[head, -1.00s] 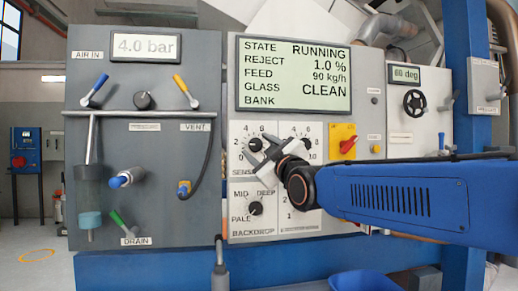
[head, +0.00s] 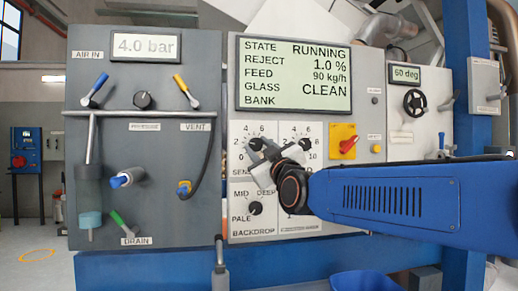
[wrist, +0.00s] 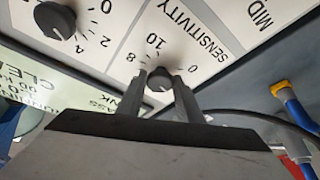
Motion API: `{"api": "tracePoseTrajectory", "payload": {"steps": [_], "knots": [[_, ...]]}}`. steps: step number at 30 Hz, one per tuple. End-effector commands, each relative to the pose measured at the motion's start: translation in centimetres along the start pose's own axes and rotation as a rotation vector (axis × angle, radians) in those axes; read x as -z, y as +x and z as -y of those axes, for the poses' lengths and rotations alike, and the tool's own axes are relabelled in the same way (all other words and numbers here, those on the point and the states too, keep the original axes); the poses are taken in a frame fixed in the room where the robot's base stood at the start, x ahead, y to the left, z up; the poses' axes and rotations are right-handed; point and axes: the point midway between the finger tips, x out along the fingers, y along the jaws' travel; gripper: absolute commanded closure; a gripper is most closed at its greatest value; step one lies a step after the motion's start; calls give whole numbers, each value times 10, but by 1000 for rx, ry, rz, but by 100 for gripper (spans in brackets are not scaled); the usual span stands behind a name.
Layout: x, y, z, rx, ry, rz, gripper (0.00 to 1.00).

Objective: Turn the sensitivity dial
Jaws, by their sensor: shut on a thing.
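The sensitivity dial (head: 255,143) is a small black knob on a white scale plate, at the upper left of the dial group below the big display. In the wrist view the dial (wrist: 159,80) sits between the two fingers of my gripper (wrist: 161,84), with the label SENSITIVITY and the marks 8, 10 and 0 around it. My gripper (head: 262,154) reaches in from the right and is shut on the dial. The fingers and wrist hide the lower part of its scale in the head view. I cannot read its exact setting.
A second dial (head: 305,144) is close to the right of my gripper, and the backdrop dial (head: 255,208) is below. A red switch on a yellow plate (head: 343,142) is further right. The display (head: 293,74) reads RUNNING and CLEAN. A hose (head: 207,150) hangs at left.

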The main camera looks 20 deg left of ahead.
Motion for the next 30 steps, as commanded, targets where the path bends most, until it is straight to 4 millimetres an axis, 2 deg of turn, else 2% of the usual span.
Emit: {"api": "tracePoseTrajectory", "payload": {"steps": [15,30], "knots": [[0,0,5,-144,354,2,90],[0,0,6,-194,472,2,90]]}}
